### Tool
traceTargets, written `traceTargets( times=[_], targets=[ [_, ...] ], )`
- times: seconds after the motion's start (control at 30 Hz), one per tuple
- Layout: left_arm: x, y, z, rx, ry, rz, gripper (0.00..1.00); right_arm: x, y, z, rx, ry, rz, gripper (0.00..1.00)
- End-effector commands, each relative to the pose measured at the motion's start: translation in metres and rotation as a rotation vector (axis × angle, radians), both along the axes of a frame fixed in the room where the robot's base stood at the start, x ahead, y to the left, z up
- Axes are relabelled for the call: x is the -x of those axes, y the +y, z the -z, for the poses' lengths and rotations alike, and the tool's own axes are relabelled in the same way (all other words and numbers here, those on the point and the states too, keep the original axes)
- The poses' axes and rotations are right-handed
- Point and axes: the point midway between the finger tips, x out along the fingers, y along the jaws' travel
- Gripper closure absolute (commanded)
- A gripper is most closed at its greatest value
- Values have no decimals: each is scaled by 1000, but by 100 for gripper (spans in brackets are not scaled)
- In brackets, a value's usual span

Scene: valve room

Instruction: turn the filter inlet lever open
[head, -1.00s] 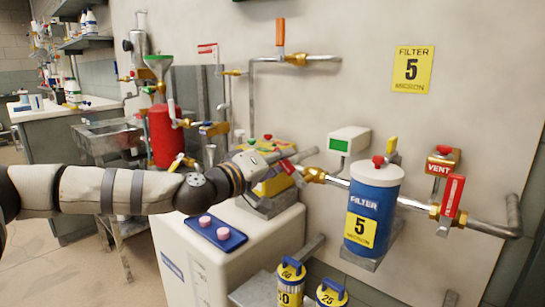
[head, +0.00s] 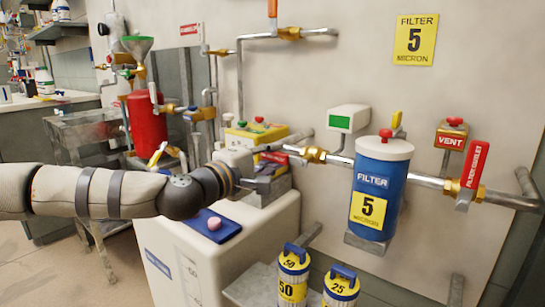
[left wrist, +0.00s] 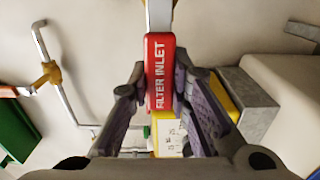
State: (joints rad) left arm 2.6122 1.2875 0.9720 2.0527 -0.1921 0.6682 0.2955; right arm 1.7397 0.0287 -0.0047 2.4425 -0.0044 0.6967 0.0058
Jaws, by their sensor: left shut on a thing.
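The filter inlet lever (left wrist: 161,70) is a red handle with white lettering in the left wrist view. It stands between the two fingers of my left gripper (left wrist: 161,88), which is shut on it. In the head view, my left gripper (head: 272,164) is left of the brass inlet valve (head: 314,155). The red lever (head: 289,149) shows partly there, reaching leftward from the valve; the gripper hides some of it. The blue filter housing (head: 378,190) with a white lid stands right of the valve. My right gripper does not show.
The filter outlet lever (head: 473,175) is red and sits right of the housing, below the vent box (head: 452,134). A grey-white display box (head: 348,118) is above the pipe. A blue tray (head: 222,229) lies beneath my arm.

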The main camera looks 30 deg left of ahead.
Motion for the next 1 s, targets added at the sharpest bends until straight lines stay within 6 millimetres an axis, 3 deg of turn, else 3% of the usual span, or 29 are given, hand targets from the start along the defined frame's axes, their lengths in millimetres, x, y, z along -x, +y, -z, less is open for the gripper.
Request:
traceTargets(
  times=[0.53, 0.57, 0.67, 1.0],
  targets=[
    [1, -2, 3, 26, 7, 6, 100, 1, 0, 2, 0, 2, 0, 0],
    [1, -2, 3, 26, 7, 6, 80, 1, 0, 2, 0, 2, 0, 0],
    [0, -2, 3, 26, 6, 6, 61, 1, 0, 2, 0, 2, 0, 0],
    [6, 0, 2, 23, 3, 3, 61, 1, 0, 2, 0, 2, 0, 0]
  ],
)
